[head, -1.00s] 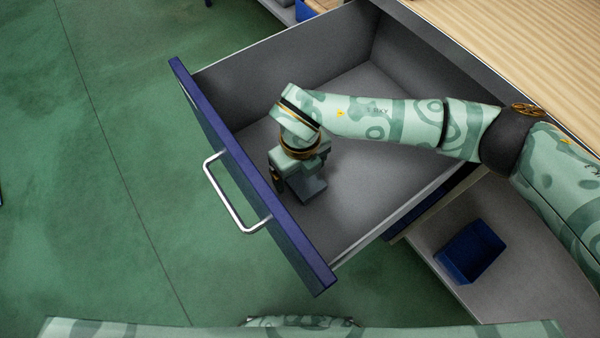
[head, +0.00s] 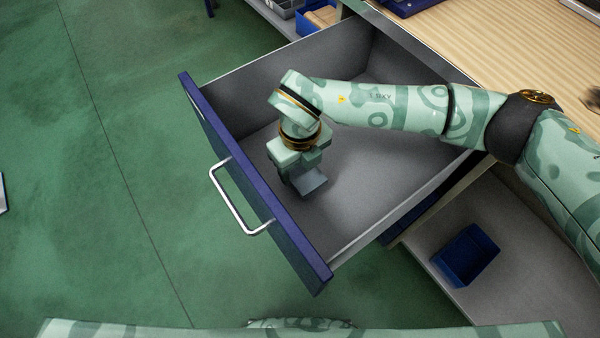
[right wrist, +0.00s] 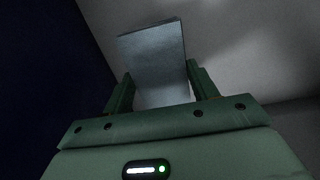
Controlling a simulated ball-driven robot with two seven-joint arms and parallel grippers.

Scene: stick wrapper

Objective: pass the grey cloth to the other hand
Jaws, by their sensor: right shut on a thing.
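The grey cloth (head: 313,183) shows as a small, flat, blue-grey piece at my right gripper (head: 300,180), inside the open drawer. In the right wrist view, the cloth (right wrist: 155,52) is a stiff-looking pale rectangle between the two fingers of my right gripper (right wrist: 160,85), which is shut on it. It sticks out beyond the fingertips. Its lower part is partly hidden by the gripper. I cannot tell whether it touches the drawer floor. My left gripper is not in view.
The open grey drawer (head: 375,190) has a blue front with a metal handle (head: 232,208). Its walls surround my right gripper. A wooden worktop (head: 500,50) lies at the upper right. A blue bin (head: 467,255) stands on a lower shelf. Green floor is clear at left.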

